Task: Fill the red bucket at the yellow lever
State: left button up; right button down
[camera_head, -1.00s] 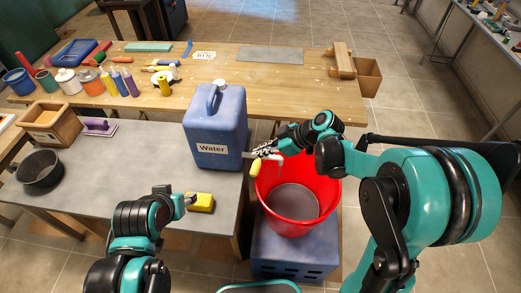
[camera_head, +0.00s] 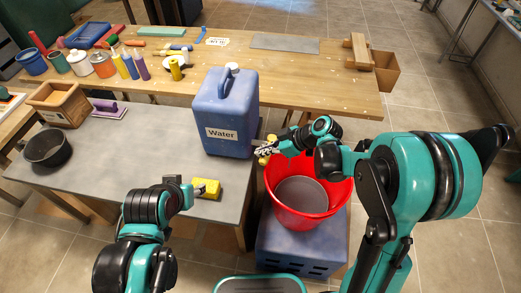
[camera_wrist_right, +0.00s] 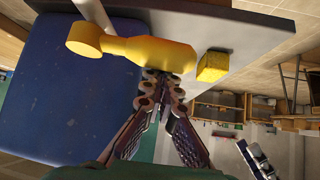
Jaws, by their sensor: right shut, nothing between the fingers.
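The red bucket (camera_head: 338,198) stands upright on a blue crate beside the grey table. A flat grey round surface shows inside it; I cannot tell whether it is water or the bottom. The blue water container (camera_head: 228,105), labelled "Water", stands at the table's edge. The yellow lever (camera_head: 264,158) is on its bucket side, and shows large in the right wrist view (camera_wrist_right: 150,50). My right gripper (camera_head: 266,148) is shut and empty, close against the lever, above the bucket's rim. My left gripper (camera_head: 184,187) is beside a yellow sponge (camera_head: 207,188); its fingers are not clear.
The blue crate (camera_head: 300,248) holds up the bucket. The grey table (camera_head: 150,150) carries a black bowl (camera_head: 47,148), a wooden box (camera_head: 60,103) and a purple float (camera_head: 110,108). A wooden bench (camera_head: 310,85) with paints and tools stands behind.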

jog(key=shift+d, duration=0.1)
jog(key=shift+s+d, duration=0.25)
jog(key=shift+d, duration=0.35)
jog(key=shift+a, duration=0.1)
jog(key=shift+w+a+r, duration=0.1)
jog(key=shift+a+r, duration=0.05)
jog(key=shift+a, duration=0.1)
jog(key=s+d+r+p, duration=0.1)
jog(key=d+r+p, duration=0.2)
jog(key=r, duration=0.5)
jog(key=shift+d+p, duration=0.35)
jog(key=shift+d, duration=0.25)
